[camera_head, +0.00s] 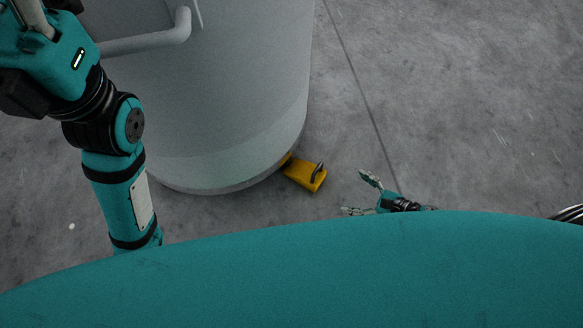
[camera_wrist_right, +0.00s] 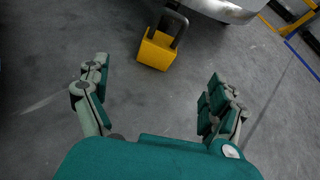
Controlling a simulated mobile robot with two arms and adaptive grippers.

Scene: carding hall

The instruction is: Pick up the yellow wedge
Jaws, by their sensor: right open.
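The yellow wedge (camera_head: 305,174) lies on the floor against the foot of the large grey cylinder, with a dark handle on its top. In the right wrist view the wedge (camera_wrist_right: 156,51) shows ahead of my fingers, its handle toward the top of the picture. My right gripper (camera_head: 356,193) is open and empty, to the right of the wedge and apart from it. Its two spread fingers also show in the right wrist view (camera_wrist_right: 154,97). My left arm comes in at the left, but its gripper is not visible.
The large grey cylinder (camera_head: 230,100) stands on the floor behind and left of the wedge, with a pipe on its side. Part of the wedge's far end seems tucked at its base. The concrete floor (camera_head: 450,110) to the right is clear.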

